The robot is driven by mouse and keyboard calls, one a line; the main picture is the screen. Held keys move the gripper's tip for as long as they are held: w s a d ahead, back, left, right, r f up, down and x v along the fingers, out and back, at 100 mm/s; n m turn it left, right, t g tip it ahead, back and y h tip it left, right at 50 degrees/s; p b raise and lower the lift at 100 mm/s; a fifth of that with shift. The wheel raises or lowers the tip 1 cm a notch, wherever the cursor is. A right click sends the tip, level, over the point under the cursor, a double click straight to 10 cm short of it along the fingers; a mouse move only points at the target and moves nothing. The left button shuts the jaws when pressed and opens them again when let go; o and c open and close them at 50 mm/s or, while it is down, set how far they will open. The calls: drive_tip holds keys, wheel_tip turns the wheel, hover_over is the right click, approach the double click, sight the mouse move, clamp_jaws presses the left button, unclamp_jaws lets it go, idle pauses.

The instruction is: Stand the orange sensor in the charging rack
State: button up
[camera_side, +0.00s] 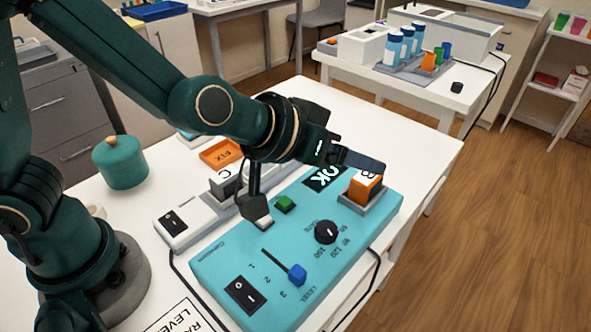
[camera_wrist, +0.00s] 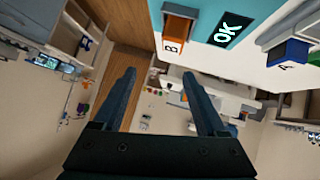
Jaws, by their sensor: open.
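The orange sensor (camera_side: 364,190), with a white top marked B, stands in a grey socket (camera_side: 349,204) on the teal device. It also shows in the wrist view (camera_wrist: 178,30), near the top edge and beyond my fingertips. My gripper (camera_side: 372,164) is open, and nothing is between its fingers in the wrist view (camera_wrist: 165,85). In the side view a dark finger overlaps the sensor's top; I cannot tell whether they touch. The charging rack appears to be the white strip (camera_side: 178,228) with grey holders behind the device, partly hidden by my arm. A grey block marked C (camera_side: 227,180) stands there.
The teal device (camera_side: 215,265) carries a lit OK display (camera_side: 324,177), a black knob (camera_side: 326,231), a green button (camera_side: 285,203) and a blue slider (camera_side: 297,273). An orange FIX tray (camera_side: 220,153) lies behind. A blue block marked A (camera_wrist: 288,52) shows in the wrist view.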

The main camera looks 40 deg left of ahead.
drive_tip(key=s+a+r+g, duration=0.1)
drive_tip(key=s+a+r, duration=0.3)
drive_tip(key=s+a, duration=0.1)
drive_tip(key=shift+s+a+m+g+h, duration=0.2)
drive_tip(key=shift+s+m+g+h, duration=0.2)
drive_tip(key=shift+s, duration=0.15)
drive_tip(key=shift+o, duration=0.5)
drive_tip(key=s+a+f+g+y, duration=0.2)
drive_tip(key=s+a+y, duration=0.1)
drive_tip(key=s+a, duration=0.7)
drive_tip(key=shift+s+n+g+y, duration=0.4)
drive_tip(key=shift+s, duration=0.1)
drive_tip(key=t+h, duration=0.3)
drive_tip(key=t, duration=0.1)
approach(364, 178)
drive_tip(key=w+d, duration=0.2)
drive_tip(key=f, duration=0.1)
drive_tip(key=w+f+t+y, duration=0.1)
drive_tip(key=f+t+y, duration=0.1)
drive_tip(key=shift+w+d+f, duration=0.3)
drive_tip(key=shift+w+d, duration=0.05)
drive_tip(key=shift+w+a+f+t+y, duration=0.15)
drive_tip(key=shift+f+t+y, duration=0.15)
drive_tip(key=shift+f+y, duration=0.25)
drive_tip(key=shift+x, duration=2.55)
